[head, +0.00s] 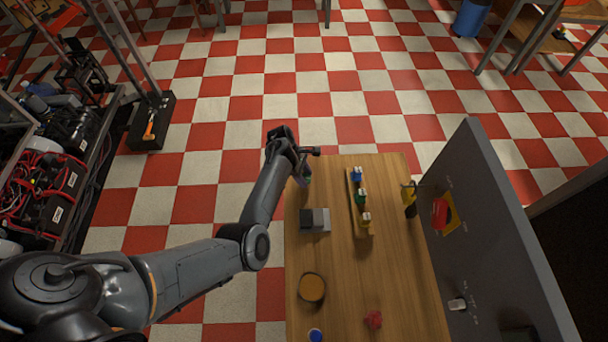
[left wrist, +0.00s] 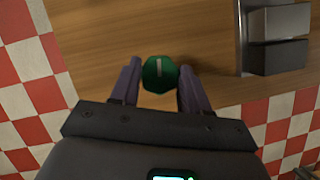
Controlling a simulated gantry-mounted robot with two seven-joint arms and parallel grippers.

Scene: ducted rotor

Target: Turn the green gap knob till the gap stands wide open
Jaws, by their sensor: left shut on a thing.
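The green knob (left wrist: 160,74) is faceted on its rim and has a white line on top, which points up, away from my palm, in the left wrist view. My left gripper (left wrist: 159,88) is shut on the knob, one finger on each side. In the head view my left gripper (head: 303,173) is at the far left corner of the wooden table and mostly hides the knob. A block pair (head: 315,220), one dark and one light grey, stands nearer on the table. It also shows in the left wrist view (left wrist: 278,42), with little or no gap between the blocks.
A rack (head: 361,205) with blue, green and yellow pieces stands right of the blocks. A tall grey panel (head: 487,235) with a red knob (head: 440,212) borders the table's right. A round brown-topped thing (head: 312,288), a blue cap (head: 315,335) and a red piece (head: 374,319) are near the front.

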